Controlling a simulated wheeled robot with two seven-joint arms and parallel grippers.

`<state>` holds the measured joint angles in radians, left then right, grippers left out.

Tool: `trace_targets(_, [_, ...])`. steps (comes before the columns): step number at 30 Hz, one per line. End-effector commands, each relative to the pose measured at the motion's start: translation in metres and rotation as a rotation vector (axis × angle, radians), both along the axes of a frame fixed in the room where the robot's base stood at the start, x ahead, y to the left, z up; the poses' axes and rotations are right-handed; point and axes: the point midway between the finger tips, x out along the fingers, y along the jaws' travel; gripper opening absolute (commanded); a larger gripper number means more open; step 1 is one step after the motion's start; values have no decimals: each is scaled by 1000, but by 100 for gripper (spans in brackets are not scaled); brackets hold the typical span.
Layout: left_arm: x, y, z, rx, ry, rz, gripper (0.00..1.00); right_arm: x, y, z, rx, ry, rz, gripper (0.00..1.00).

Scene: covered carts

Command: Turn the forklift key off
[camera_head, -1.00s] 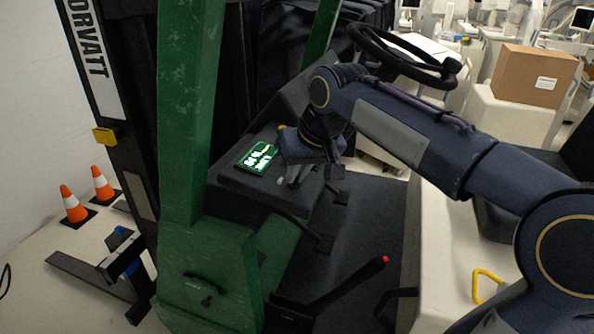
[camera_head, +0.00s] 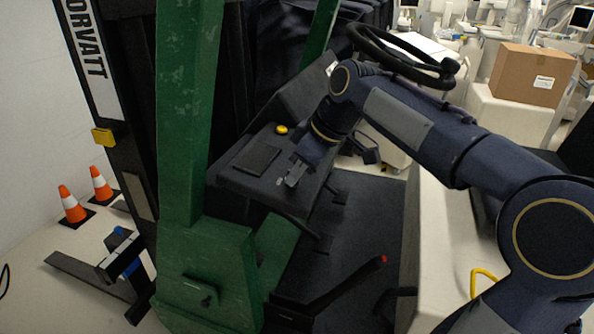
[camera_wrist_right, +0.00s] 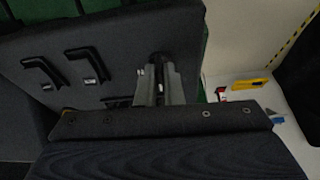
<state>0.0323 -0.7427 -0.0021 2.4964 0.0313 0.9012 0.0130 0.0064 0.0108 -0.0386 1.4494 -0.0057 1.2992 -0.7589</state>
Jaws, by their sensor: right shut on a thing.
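The forklift's dark console (camera_head: 235,180) carries a small display (camera_head: 256,158), which is dark and blank. My right gripper (camera_head: 293,177) is at the console top, to the right of the display. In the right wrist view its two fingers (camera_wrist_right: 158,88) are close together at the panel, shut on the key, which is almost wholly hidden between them. How the key is turned cannot be seen. My left gripper is not in view.
A yellow button (camera_head: 282,129) sits behind the display. The steering wheel (camera_head: 405,55) is above my right arm. A green post (camera_head: 188,110) stands left of the console. A red-tipped lever (camera_head: 383,259) is lower right. Orange cones (camera_head: 72,205) stand on the floor at left.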

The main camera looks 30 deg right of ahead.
Motion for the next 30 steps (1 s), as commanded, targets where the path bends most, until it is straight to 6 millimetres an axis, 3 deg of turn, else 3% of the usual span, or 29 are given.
trace_targets(21, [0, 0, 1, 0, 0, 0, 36, 1, 0, 1, -13, -14, 73, 0])
trace_targets(22, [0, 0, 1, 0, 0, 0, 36, 1, 0, 1, -13, -14, 73, 11])
trace_targets(26, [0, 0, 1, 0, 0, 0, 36, 0, 0, 1, -13, -12, 72, 28])
trace_targets(30, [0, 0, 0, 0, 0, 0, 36, 0, 0, 1, -13, -12, 72, 29])
